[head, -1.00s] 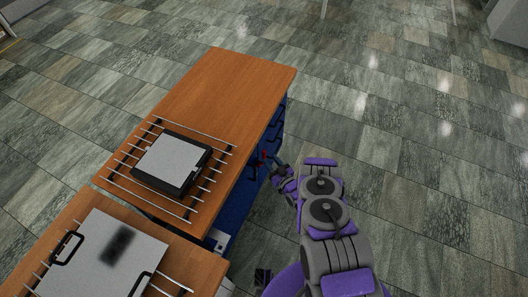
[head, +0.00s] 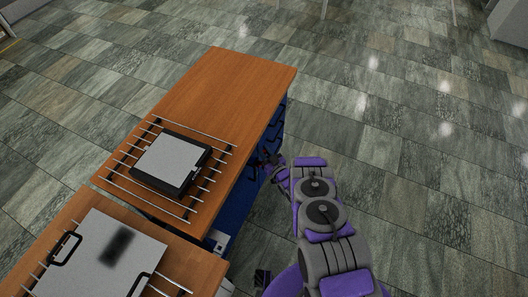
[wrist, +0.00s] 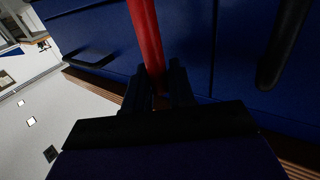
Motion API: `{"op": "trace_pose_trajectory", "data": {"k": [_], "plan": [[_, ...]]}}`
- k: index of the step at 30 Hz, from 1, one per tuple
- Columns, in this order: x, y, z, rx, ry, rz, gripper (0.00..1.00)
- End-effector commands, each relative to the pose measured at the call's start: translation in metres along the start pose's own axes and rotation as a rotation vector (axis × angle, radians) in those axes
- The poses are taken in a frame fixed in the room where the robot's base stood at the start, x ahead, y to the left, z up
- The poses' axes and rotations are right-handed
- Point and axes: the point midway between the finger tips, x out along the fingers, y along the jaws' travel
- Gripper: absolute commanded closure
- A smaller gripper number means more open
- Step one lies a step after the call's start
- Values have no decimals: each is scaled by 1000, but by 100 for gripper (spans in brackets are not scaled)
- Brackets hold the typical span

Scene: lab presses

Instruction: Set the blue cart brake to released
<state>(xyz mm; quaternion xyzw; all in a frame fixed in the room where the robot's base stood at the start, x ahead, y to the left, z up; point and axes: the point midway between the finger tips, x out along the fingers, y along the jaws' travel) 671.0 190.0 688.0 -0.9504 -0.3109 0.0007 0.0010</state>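The blue cart (head: 238,200) has a wooden top (head: 225,95) and stands left of my arm in the head view. In the wrist view its blue front (wrist: 190,35) fills the upper part. A red lever (wrist: 147,35) comes down from the top edge of the wrist view. My gripper (wrist: 158,72) has its two dark fingers close on either side of the lever's lower end, with little gap, and looks shut on it. In the head view my gripper (head: 270,162) is at the cart's right side, and the lever is hidden there.
A black and grey press (head: 172,163) sits on a wire rack on the cart top. A second table with a larger grey press (head: 105,255) is at the lower left. A black handle (wrist: 285,40) is right of the lever. The tiled floor to the right is clear.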

Motion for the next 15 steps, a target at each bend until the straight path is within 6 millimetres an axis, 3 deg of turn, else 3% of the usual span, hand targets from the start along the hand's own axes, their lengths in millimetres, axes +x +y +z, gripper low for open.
{"op": "trace_pose_trajectory", "data": {"k": [6, 15], "plan": [[0, 0, 0, 0, 0, -1, 100], [0, -1, 0, 0, -1, -2, 100]]}}
